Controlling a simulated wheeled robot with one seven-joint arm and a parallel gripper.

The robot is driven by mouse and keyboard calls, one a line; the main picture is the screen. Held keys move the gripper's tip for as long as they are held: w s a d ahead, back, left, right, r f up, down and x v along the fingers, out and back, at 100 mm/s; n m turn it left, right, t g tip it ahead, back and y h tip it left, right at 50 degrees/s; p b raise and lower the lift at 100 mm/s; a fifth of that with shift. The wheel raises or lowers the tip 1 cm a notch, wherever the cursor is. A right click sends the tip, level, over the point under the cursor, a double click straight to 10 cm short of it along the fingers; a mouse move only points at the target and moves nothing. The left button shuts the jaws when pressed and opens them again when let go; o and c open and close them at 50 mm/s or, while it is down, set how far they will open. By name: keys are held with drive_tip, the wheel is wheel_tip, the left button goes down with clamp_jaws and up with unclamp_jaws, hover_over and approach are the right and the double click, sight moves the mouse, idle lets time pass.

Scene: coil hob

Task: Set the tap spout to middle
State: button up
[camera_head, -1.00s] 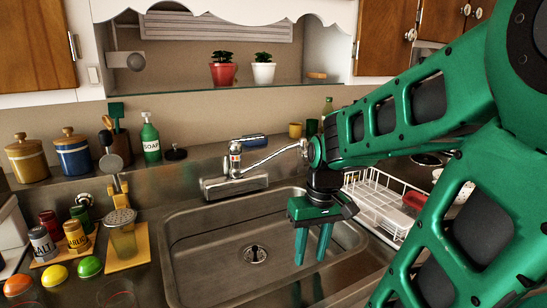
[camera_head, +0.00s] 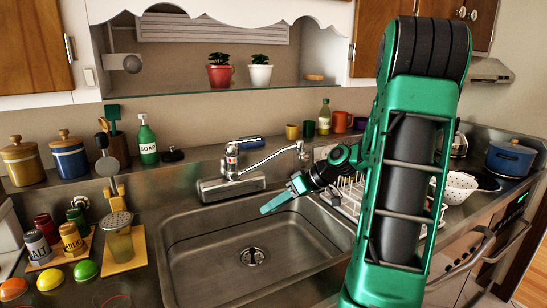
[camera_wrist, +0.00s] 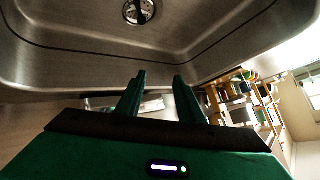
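The chrome tap (camera_head: 231,186) stands on the counter behind the sink. Its spout (camera_head: 270,158) is swung to the right in the head view, with the tip above the sink's back right corner. My gripper (camera_head: 266,210) is in front of the spout and looks lower than its tip, with its fingers pointing left over the sink. It looks apart from the spout. In the wrist view the two green fingers (camera_wrist: 160,78) stand apart, and I see nothing held. A pale shape shows between them, too unclear to name.
A white dish rack (camera_head: 350,192) is to the right, partly behind my arm. A soap bottle (camera_head: 148,143) and utensils stand at the left. A colander (camera_head: 459,188) is at the right.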

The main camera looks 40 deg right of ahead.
drive_tip(key=w+d+r+t+y, duration=0.1)
drive_tip(key=w+d+r+t, duration=0.1)
drive_tip(key=d+r+t, duration=0.3)
drive_tip(key=n+t+y, duration=0.1)
drive_tip(key=t, duration=0.2)
approach(277, 154)
drive_tip(key=x, duration=0.7)
drive_tip(key=d+x, duration=0.1)
drive_tip(key=x, duration=0.2)
drive_tip(key=shift+w+a+f, duration=0.2)
drive_tip(key=shift+w, duration=0.35)
drive_tip(key=shift+c, duration=0.3)
clamp_jaws()
